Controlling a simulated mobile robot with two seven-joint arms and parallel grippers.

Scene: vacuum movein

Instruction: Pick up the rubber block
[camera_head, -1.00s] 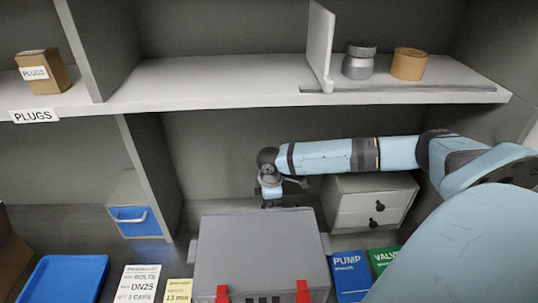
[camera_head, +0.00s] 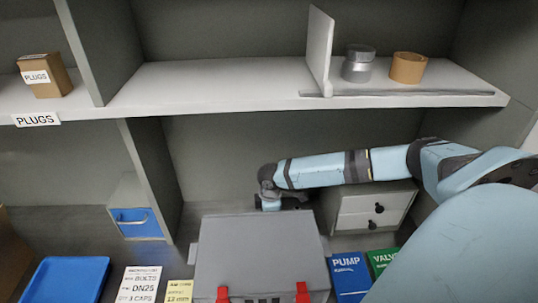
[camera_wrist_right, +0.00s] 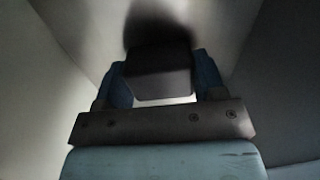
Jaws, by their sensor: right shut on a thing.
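A dark block (camera_wrist_right: 160,78), which looks like the rubber block, sits between the two blue fingers of my right gripper (camera_wrist_right: 162,72) in the right wrist view. The gripper is shut on it. In the head view my right gripper (camera_head: 268,203) is low behind the grey case, and its fingertips and the block are hidden there by the case and the wrist. I cannot tell whether the block touches the surface below. My left gripper is in neither view.
A grey case (camera_head: 262,255) with red latches stands in front of my right gripper. A white drawer unit (camera_head: 368,208) is close on its right. The shelf (camera_head: 215,85) spans above. A blue bin (camera_head: 138,222) and blue tray (camera_head: 65,280) are to the left.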

